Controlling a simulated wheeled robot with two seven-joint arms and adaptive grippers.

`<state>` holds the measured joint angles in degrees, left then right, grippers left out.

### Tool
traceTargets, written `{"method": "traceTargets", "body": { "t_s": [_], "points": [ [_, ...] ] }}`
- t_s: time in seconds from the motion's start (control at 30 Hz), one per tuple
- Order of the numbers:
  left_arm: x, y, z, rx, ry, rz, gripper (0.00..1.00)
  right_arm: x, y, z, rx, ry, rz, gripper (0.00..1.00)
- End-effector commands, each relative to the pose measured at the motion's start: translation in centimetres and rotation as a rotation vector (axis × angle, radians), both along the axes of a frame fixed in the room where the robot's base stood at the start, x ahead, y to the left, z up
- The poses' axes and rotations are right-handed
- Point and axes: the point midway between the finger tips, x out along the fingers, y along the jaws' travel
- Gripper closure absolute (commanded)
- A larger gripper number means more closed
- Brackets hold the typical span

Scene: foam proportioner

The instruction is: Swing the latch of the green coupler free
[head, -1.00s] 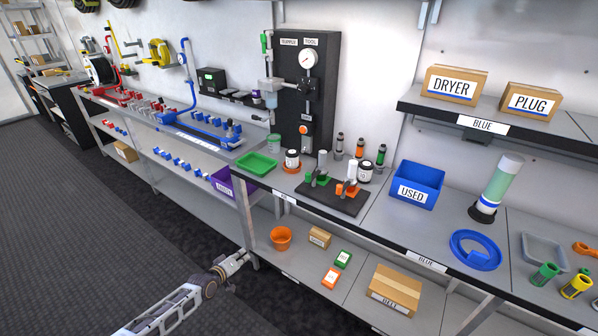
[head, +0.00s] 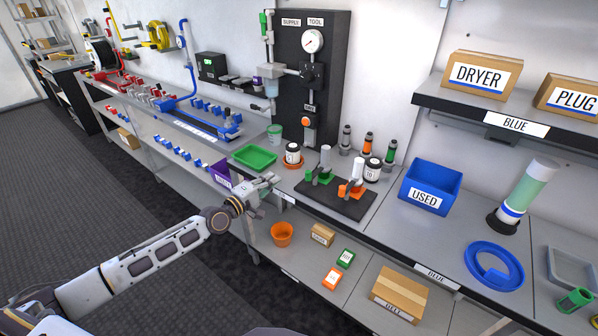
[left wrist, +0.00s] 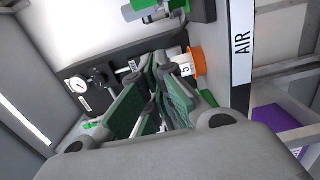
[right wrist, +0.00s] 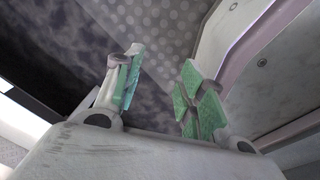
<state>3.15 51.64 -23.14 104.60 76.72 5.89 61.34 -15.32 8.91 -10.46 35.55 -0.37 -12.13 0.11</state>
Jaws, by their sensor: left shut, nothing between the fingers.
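The green coupler (head: 320,177) sits at the left of a black board (head: 322,202) on the bench, with a grey latch and pale upright part at it. An orange coupler (head: 350,190) sits to its right. My left gripper (head: 276,181) is shut and empty, in front of the bench edge, left of the green coupler and apart from it. In the left wrist view its green-padded fingers (left wrist: 160,85) are together. A green part (left wrist: 203,10) at that view's top seems to be the coupler. My right gripper (right wrist: 160,65) is open and empty in the right wrist view.
A green tray (head: 254,157), a jar on an orange dish (head: 292,163) and a purple bin (head: 222,173) are near the left gripper. A black supply panel (head: 290,75) stands behind. A blue bin (head: 430,188) stands right of the board. An orange pot (head: 282,235) is on the lower shelf.

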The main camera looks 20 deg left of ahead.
Motion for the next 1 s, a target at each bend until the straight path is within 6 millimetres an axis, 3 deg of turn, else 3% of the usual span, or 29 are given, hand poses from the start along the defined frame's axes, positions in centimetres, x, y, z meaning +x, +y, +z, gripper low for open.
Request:
{"method": "traceTargets", "body": {
  "t_s": [0.23, 0.57, 1.0],
  "points": [
    [0.0, -0.1, 0.2, -0.007, 0.0, -0.002, 1.0, -0.7, -0.4, 0.0, -0.004, 0.008, 0.001, 0.6],
    [0.3, -0.2, 0.2, -0.005, -0.002, -0.002, 1.0, -1.2, 1.1, -0.2, 0.011, 0.015, -0.004, 0.6],
    [2.5, -1.1, 0.3, -0.005, -0.002, -0.001, 1.0, -0.7, 1.1, 0.0, 0.011, 0.008, -0.003, 0.6]
  ]
}}
